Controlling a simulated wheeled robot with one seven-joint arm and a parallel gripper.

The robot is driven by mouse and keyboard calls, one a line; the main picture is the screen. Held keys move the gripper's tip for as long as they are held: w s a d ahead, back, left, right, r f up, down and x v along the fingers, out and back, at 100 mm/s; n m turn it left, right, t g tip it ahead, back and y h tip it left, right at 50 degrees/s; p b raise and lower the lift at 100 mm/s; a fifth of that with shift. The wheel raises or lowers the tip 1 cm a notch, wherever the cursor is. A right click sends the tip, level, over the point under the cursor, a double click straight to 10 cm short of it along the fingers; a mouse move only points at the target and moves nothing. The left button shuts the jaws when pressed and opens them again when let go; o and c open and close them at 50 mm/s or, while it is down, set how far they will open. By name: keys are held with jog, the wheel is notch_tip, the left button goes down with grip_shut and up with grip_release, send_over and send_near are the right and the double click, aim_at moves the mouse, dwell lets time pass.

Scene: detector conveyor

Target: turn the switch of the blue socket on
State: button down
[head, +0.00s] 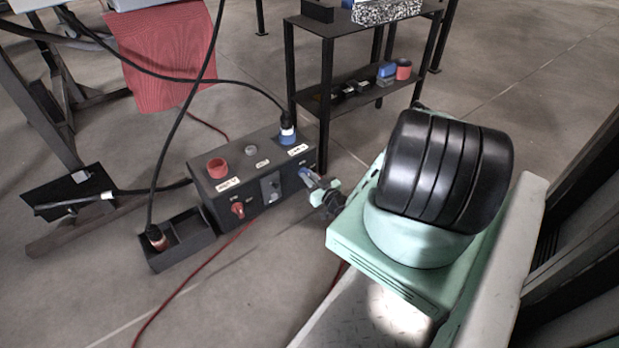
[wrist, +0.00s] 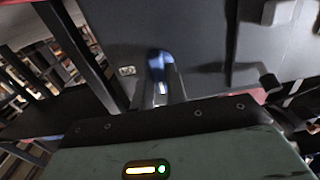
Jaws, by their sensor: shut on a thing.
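A dark socket box (head: 262,172) stands on the floor. On its top the blue socket (head: 287,138) has a black cable's plug (head: 286,119) in it. The blue switch (head: 304,173) is on the box's front face, below the blue socket. My gripper (head: 312,181) reaches it from the right and is shut on it. In the wrist view the blue switch (wrist: 160,60) shows between the finger tips of my gripper (wrist: 161,82). The fingers cover much of the switch, and I cannot tell which way it is turned.
A red socket (head: 217,168) and a red switch (head: 238,209) are on the box's left part. A black bin (head: 181,240) holding a red plug (head: 156,238) stands at left. A dark shelf table (head: 345,92) stands close behind. Cables cross the floor.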

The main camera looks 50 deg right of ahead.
jog(key=m, duration=0.4)
jog(key=shift+d+m, duration=0.1)
jog(key=shift+m, duration=0.3)
jog(key=m+b, duration=0.1)
jog(key=m, duration=0.3)
jog(key=shift+d+m, duration=0.1)
jog(key=shift+m, duration=0.2)
jog(key=shift+d+f+m+b, duration=0.1)
jog(key=shift+m+b, duration=0.3)
jog(key=shift+m, duration=1.65)
jog(key=shift+f+m+b, duration=0.1)
jog(key=shift+m+b, duration=0.3)
jog(key=shift+m, duration=1.65)
jog(key=c, duration=1.4)
grip_release()
